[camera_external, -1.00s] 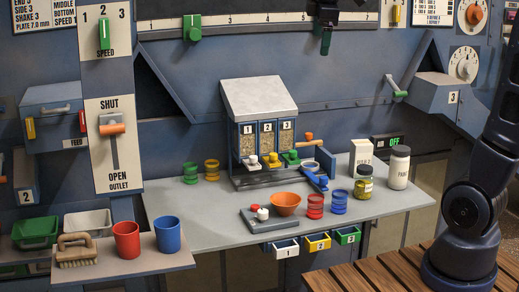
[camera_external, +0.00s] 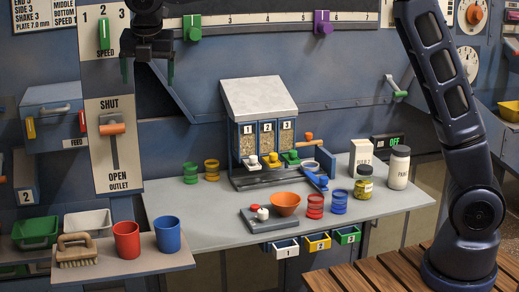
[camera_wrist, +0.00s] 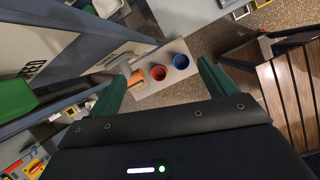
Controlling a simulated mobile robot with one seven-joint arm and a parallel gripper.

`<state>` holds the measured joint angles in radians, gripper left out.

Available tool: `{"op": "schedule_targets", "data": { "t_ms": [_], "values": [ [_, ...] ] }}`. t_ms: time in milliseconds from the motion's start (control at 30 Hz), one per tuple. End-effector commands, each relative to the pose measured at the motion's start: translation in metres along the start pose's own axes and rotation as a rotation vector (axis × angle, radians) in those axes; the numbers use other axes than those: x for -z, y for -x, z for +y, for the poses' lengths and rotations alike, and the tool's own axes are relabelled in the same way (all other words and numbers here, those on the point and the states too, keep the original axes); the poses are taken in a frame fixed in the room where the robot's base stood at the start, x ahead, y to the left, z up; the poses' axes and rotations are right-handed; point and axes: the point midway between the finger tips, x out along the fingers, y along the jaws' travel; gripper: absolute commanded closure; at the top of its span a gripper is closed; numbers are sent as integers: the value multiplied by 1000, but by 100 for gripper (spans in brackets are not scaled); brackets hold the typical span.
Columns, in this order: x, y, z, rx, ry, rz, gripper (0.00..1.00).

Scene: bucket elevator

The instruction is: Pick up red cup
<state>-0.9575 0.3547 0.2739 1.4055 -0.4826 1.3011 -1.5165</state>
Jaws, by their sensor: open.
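The red cup (camera_external: 127,240) stands upright on a small grey side shelf at the lower left, between a brush and a blue cup (camera_external: 167,234). In the wrist view the red cup (camera_wrist: 159,73) shows from above, between my two green fingers, with the blue cup (camera_wrist: 181,61) to its right. My gripper (camera_external: 147,80) is open and empty, high above the shelf and in front of the panel. It also shows in the wrist view (camera_wrist: 160,85), with its fingers wide apart and the cups well beyond the tips.
A wooden brush (camera_external: 76,250) lies left of the red cup on the shelf (camera_external: 140,264). The outlet lever (camera_external: 112,129) sticks out from the panel above. Green (camera_external: 38,231) and white (camera_external: 88,222) bins stand behind. The grey bench (camera_external: 215,232) lies to the right, holding several jars and an orange bowl (camera_external: 286,203).

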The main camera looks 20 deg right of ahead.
Motion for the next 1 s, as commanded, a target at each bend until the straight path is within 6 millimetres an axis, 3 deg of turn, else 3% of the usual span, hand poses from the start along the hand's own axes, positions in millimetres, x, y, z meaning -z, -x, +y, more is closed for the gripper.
{"op": "schedule_targets", "data": {
  "t_ms": [233, 600, 867, 1000],
  "values": [
    [47, -5, 38, -12, 165, 0, 16],
    [90, -9, 67, -22, 306, -1, 16],
    [109, -60, 60, -19, 306, -1, 16],
    [125, -101, 56, -17, 305, -1, 16]
  ]
}}
